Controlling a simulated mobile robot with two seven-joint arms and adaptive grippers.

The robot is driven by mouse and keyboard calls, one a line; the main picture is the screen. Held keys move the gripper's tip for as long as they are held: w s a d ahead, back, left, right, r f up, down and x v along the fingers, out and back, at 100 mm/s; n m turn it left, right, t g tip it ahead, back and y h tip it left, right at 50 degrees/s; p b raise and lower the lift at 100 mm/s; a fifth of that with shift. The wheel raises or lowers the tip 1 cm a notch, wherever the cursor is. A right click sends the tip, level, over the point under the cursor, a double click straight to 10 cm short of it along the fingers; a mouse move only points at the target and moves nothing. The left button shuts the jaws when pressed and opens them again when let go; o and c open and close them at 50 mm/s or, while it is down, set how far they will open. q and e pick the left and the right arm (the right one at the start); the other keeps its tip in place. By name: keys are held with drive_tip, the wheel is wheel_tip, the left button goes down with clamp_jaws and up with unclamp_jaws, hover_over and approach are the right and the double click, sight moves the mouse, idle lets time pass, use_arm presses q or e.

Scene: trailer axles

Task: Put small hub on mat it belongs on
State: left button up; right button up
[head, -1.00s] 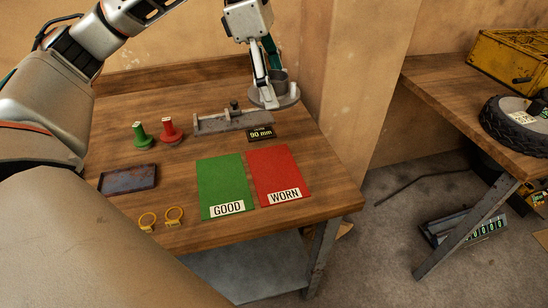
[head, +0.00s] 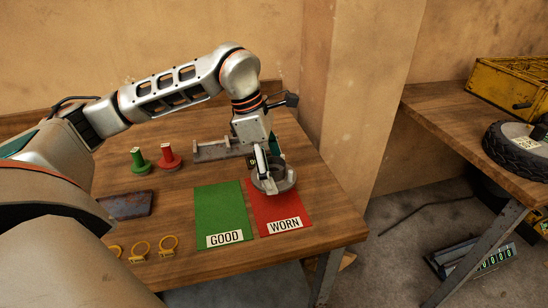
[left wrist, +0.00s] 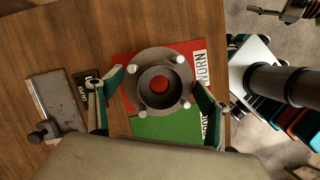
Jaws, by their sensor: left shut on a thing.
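The small hub (head: 286,181) is a grey flanged ring with several studs. My left gripper (head: 268,186) is shut on it, over the upper part of the red WORN mat (head: 292,212). In the left wrist view the hub (left wrist: 150,99) lies between the two fingers of my left gripper (left wrist: 152,101), with red mat (left wrist: 192,48) behind it. Whether the hub touches the mat or hangs just above it, I cannot tell. The green GOOD mat (head: 218,208) is bare, directly left of the red one. My right gripper is not in view.
A grey measuring fixture (head: 216,151) lies behind the mats, its label mostly hidden by my gripper. A green stamp (head: 139,162) and a red stamp (head: 169,158) stand left of it. A dark tray (head: 127,205) and several yellow rings (head: 141,247) lie at left.

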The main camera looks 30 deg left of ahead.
use_arm(q)
drive_tip(key=shift+f, duration=1.8)
drive_tip(key=shift+f, duration=0.15)
drive_tip(key=o, duration=2.1)
drive_tip(key=shift+s+f, duration=0.1)
drive_tip(key=shift+a+r, duration=0.1)
drive_tip(key=shift+r, duration=0.45)
drive_tip(key=v, duration=1.1)
drive_tip(key=shift+p, duration=0.4)
